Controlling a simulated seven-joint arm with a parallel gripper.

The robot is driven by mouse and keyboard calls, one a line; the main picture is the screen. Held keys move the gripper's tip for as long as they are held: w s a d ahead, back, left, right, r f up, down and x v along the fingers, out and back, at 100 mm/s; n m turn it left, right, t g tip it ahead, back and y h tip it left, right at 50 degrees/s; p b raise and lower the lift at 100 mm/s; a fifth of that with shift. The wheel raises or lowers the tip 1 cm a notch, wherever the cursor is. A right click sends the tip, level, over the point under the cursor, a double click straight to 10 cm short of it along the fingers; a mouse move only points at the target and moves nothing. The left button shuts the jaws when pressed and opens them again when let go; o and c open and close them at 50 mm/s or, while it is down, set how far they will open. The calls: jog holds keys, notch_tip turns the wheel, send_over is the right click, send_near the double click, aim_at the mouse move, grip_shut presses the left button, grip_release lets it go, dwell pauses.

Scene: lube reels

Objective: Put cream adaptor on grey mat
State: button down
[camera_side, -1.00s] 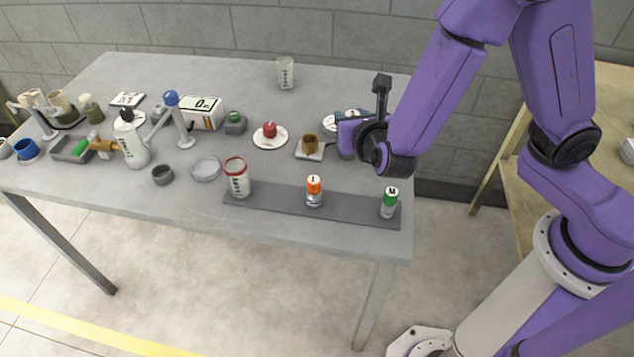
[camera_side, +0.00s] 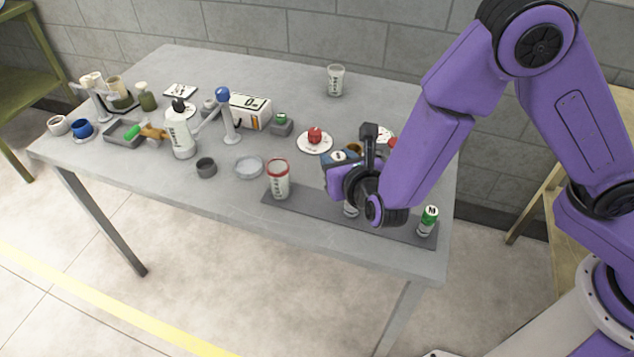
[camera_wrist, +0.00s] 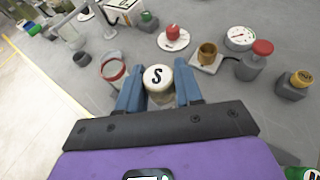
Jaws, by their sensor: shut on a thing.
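The cream adaptor (camera_wrist: 158,78), a round cream piece marked S on top, is between my gripper's blue fingers in the wrist view. My gripper (camera_wrist: 159,88) is shut on it. In the side view my gripper (camera_side: 340,168) shows over the middle of the grey mat (camera_side: 312,208), a long dark strip along the table's front right edge. The adaptor's top (camera_side: 337,156) shows between the fingers. Its lower part is hidden, and I cannot tell its height above the mat.
A red-rimmed jar (camera_side: 278,180) stands on the mat's left end and a green-topped piece (camera_side: 428,220) on its right end. Red button (camera_side: 314,136) and brown cup (camera_wrist: 207,53) stand behind.

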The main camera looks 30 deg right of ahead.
jog(key=w+a+f, duration=0.1)
jog(key=f, duration=0.1)
jog(key=w+f, duration=0.2)
jog(key=w+a+f, duration=0.1)
jog(key=f, duration=0.1)
jog(key=shift+w+a, duration=0.25)
jog(key=shift+a, duration=0.1)
jog(key=shift+f, duration=1.55)
jog(key=shift+f, duration=0.1)
jog(key=c, duration=0.7)
grip_release()
jog(key=shift+c, duration=0.2)
jog(key=v, duration=1.2)
jog(key=shift+a, duration=0.1)
